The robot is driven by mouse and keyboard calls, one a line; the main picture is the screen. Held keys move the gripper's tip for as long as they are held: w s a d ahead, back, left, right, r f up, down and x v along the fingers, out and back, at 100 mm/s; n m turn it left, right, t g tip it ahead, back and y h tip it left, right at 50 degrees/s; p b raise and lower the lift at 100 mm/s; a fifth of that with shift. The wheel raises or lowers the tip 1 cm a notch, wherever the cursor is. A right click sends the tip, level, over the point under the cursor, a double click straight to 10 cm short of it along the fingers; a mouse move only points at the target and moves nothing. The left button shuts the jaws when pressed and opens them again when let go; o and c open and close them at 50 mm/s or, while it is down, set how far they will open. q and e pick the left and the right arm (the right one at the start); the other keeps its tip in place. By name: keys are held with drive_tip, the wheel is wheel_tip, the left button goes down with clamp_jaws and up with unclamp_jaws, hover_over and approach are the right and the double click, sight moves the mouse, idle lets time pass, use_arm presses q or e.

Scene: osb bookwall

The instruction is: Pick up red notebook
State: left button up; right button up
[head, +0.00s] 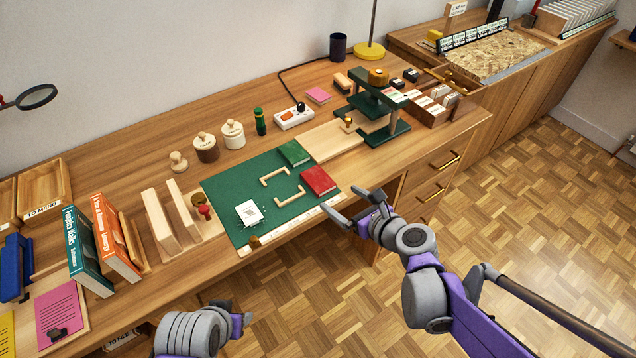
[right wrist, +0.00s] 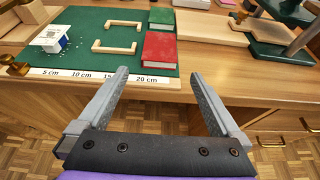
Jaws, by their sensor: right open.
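The red notebook (head: 318,182) lies flat on the right part of a green cutting mat (head: 228,196), near the desk's front edge. In the right wrist view the red notebook (right wrist: 159,51) lies ahead of the fingertips, on the mat (right wrist: 75,65) beside its ruler strip. My right gripper (head: 357,207) is open and empty, in front of the desk edge and apart from the notebook. Its two fingers also show in the right wrist view (right wrist: 157,75).
A green notebook (head: 295,153) lies just behind the red one. Two wooden bracket pieces (head: 288,194) and a white block (head: 250,212) are on the mat. A dark green press (head: 375,115) stands to the right. Upright books (head: 116,238) stand at left.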

sight(325, 186)
drive_tip(key=x, duration=0.2)
drive_tip(key=b+x, duration=0.1)
drive_tip(key=x, duration=0.3)
drive_tip(key=shift+w+a+r, duration=0.2)
drive_tip(key=shift+w+a, duration=0.05)
drive_tip(key=shift+a, duration=0.05)
drive_tip(key=shift+c, duration=0.3)
drive_tip(key=c, duration=1.3)
drive_tip(key=shift+r, duration=0.1)
